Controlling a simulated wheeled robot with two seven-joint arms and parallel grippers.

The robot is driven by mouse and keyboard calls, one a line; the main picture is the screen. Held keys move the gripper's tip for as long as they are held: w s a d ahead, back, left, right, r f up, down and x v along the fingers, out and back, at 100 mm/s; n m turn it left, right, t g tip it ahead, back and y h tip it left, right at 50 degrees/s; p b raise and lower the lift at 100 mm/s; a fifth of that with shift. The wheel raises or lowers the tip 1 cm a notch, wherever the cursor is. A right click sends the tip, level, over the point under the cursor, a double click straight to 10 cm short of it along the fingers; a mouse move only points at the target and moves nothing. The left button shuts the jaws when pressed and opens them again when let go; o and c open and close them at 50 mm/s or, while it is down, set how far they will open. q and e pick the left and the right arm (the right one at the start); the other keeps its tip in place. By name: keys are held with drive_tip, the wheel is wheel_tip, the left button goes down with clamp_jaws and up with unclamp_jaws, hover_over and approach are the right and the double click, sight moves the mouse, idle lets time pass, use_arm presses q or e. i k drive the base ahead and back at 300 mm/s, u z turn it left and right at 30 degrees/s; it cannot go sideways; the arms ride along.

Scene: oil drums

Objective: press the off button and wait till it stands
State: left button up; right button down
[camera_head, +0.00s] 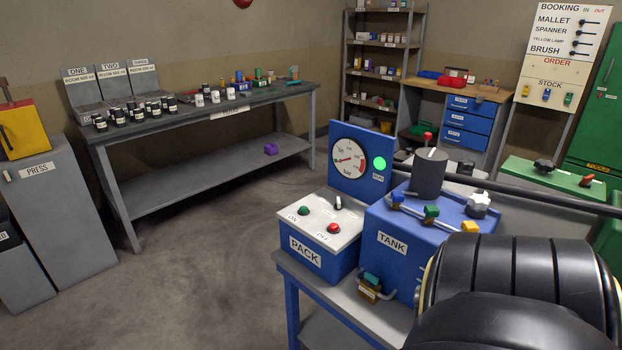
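The power pack (318,250) is a blue box labelled PACK with a light grey sloped top, standing on a grey bench with blue legs. On its top are a green button (303,211) by the label ON and a red button (334,228) by the label OFF. A small black-and-silver switch (338,202) stands behind them. Behind it a blue panel carries a round dial gauge (349,159) and a lit green lamp (380,164). The dial's needle is too small to read surely. A black arm link of mine fills the lower right. Neither gripper shows.
Right of the pack is a blue tank (391,243) with a dark cylinder, coloured valves and a white knob. A long grey workbench (190,118) with several small bottles stands at the left wall. A grey press cabinet (62,205) stands far left. The floor between is clear.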

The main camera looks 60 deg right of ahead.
sight(333, 227)
drive_tip(key=z, duration=0.65)
drive_tip(key=i, duration=1.5)
drive_tip(key=z, duration=1.65)
drive_tip(key=i, duration=0.5)
drive_tip(key=z, duration=0.55)
